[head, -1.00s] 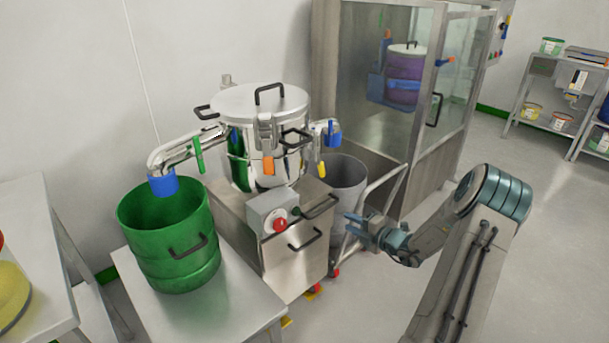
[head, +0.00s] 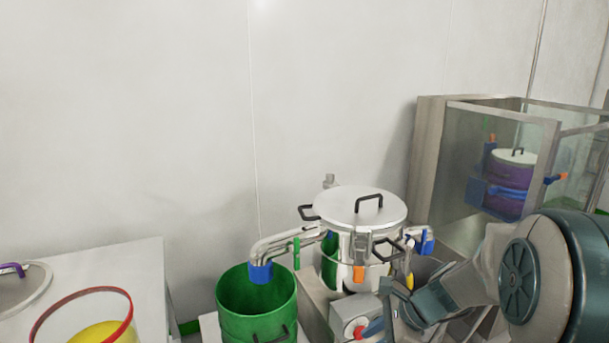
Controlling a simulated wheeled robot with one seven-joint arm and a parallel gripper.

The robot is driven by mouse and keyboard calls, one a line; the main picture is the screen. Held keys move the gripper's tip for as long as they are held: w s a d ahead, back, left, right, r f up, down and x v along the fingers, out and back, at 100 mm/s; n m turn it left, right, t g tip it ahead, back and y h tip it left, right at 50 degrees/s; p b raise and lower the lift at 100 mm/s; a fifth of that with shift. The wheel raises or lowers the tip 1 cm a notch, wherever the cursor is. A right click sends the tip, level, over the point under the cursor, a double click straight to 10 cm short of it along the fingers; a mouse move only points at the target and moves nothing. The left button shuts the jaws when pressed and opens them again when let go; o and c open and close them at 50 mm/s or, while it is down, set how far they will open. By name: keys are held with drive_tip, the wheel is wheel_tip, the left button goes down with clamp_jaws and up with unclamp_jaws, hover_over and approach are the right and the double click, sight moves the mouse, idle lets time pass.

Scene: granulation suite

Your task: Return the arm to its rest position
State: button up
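My arm reaches in from the right edge of the head view, its large dark teal joint close to the camera. My gripper (head: 381,305) is at the lower middle right, in front of the steel vessel's grey control box (head: 349,312). Its fingers look spread apart with nothing between them, though they are partly lost against the machine behind. I cannot tell whether it touches the box.
A lidded steel vessel (head: 360,207) stands behind my gripper. A green drum (head: 257,291) is left of it, under a blue-ended spout (head: 260,272). A glass-walled cabinet (head: 480,165) is at right. A white table (head: 120,262) at left holds a red-rimmed container (head: 128,306).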

drive_tip(key=s+d+r+n+h+p, duration=0.1)
drive_tip(key=s+r+n+h+p, duration=0.6)
drive_tip(key=s+r+n, duration=0.7)
drive_tip(key=shift+s+r+n+t+p, duration=0.3)
drive_tip(key=shift+s+r+n+t, duration=0.1)
drive_tip(key=shift+n, duration=2.1)
